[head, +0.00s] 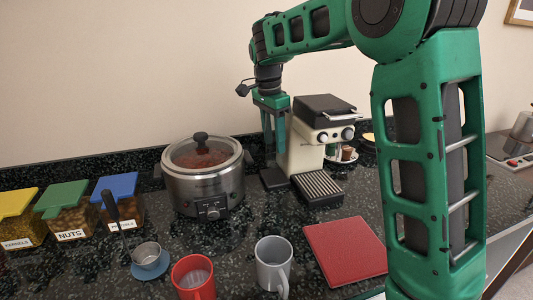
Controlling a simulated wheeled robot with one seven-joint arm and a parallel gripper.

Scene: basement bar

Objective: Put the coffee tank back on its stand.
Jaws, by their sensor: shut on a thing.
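A cream and black coffee machine (307,137) stands on the dark counter near the wall. A low black base (273,179), which looks like the stand, lies against its left side. My gripper (274,150) points down just left of the machine, with its green fingers above this base. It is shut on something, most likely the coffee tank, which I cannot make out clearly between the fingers. I cannot tell whether the tank touches the stand.
A slow cooker (203,174) stands close left of my gripper. A drip tray (318,187) juts from the machine's front. A red mug (194,278), a grey mug (272,263) and a red board (344,250) are nearer. Jars (70,213) stand at left.

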